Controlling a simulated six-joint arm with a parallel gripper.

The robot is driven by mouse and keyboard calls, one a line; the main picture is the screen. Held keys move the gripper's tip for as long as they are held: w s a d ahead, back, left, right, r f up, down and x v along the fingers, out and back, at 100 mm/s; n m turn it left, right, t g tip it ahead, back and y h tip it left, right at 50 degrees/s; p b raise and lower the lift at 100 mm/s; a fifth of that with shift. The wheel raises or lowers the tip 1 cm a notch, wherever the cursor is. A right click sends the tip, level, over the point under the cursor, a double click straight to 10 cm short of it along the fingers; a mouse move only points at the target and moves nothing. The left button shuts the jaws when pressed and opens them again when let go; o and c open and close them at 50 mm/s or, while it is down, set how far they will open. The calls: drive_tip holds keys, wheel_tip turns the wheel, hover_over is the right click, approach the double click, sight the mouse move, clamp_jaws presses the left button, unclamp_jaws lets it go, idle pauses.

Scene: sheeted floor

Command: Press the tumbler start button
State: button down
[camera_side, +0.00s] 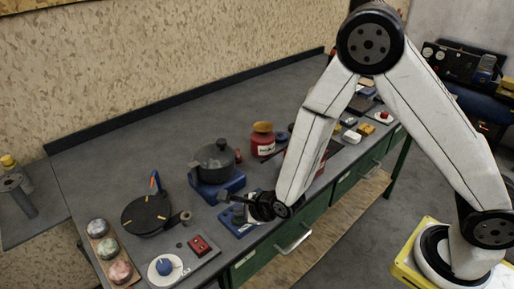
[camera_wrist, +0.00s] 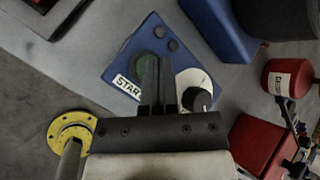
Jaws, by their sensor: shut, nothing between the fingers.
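A blue panel (camera_wrist: 128,52) with a white START label (camera_wrist: 127,87) lies on the grey bench top. Its round green button (camera_wrist: 145,62) is partly hidden by my fingers. A black knob (camera_wrist: 197,99) on a pale plate sits to the right of the fingers, and two small dark buttons are near the panel's far edge. My gripper (camera_wrist: 157,62) is shut and empty, its fingertips over or beside the green button; I cannot tell if they touch it. In the side view my gripper (camera_side: 226,197) is above the blue panel (camera_side: 236,224) near the bench's front edge.
A dark pot (camera_side: 214,162) on a blue base stands behind the panel. A red jar (camera_side: 262,140) is to its right. A red block (camera_side: 200,246), a black round plate (camera_side: 146,214) and several balls in a tray (camera_side: 108,252) are to the left. The bench back is clear.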

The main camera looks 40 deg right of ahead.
sight(241, 219)
drive_tip(key=shift+r, duration=0.45)
drive_tip(key=shift+r, duration=2.45)
drive_tip(key=shift+r, duration=0.1)
drive_tip(key=shift+d, duration=0.2)
drive_tip(key=s+d+r+n+g+h, duration=0.1)
drive_tip(key=s+d+r+n+g, duration=0.1)
drive_tip(key=s+d+n, duration=0.5)
drive_tip(key=s+d+r+n+g, duration=0.3)
drive_tip(key=s+d+n, duration=0.3)
drive_tip(key=n, duration=1.1)
drive_tip(key=shift+s+d+r+n+g+h, duration=0.2)
drive_tip(key=shift+s+d+n+g+h, duration=0.15)
drive_tip(key=shift+d+g, duration=0.35)
